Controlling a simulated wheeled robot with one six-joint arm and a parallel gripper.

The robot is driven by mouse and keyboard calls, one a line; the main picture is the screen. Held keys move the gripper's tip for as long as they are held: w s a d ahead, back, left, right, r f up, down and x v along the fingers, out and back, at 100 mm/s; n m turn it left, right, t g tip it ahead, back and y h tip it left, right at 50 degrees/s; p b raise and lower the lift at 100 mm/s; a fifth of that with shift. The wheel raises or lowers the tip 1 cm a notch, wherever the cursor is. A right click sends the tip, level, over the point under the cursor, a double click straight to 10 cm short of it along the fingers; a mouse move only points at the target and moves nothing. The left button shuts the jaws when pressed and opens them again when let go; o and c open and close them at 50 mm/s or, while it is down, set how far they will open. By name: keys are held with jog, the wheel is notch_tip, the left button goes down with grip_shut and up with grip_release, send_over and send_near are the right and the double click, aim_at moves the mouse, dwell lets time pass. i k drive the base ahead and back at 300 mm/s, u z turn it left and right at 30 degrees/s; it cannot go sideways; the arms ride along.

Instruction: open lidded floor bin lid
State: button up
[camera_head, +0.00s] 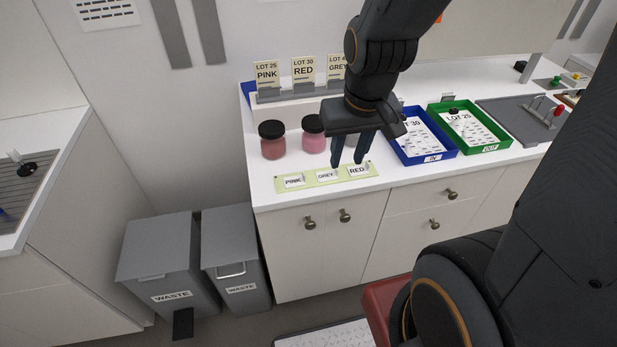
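Two grey floor bins labelled WASTE stand at the lower left, between the left cabinet and the counter. The left bin (190,285) has a flat grey lid (158,245), which looks shut, with a small light tab at its front edge. A black pedal (183,323) sits at its foot. The right bin (250,270) has a pale handle (231,270) on its front; its top also looks closed. My gripper (348,161) points down over the counter, right of the bins and well above them. Its two fingers are apart, with nothing seen between them.
Jars (272,140) stand on the counter behind a green label strip (325,176). A blue tray (433,157) and a green tray (490,147) are to the right. Cabinet knobs (345,215) stick out below. Some floor shows before the bins.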

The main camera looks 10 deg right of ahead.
aim_at(229, 234)
jog(key=u, duration=1.25)
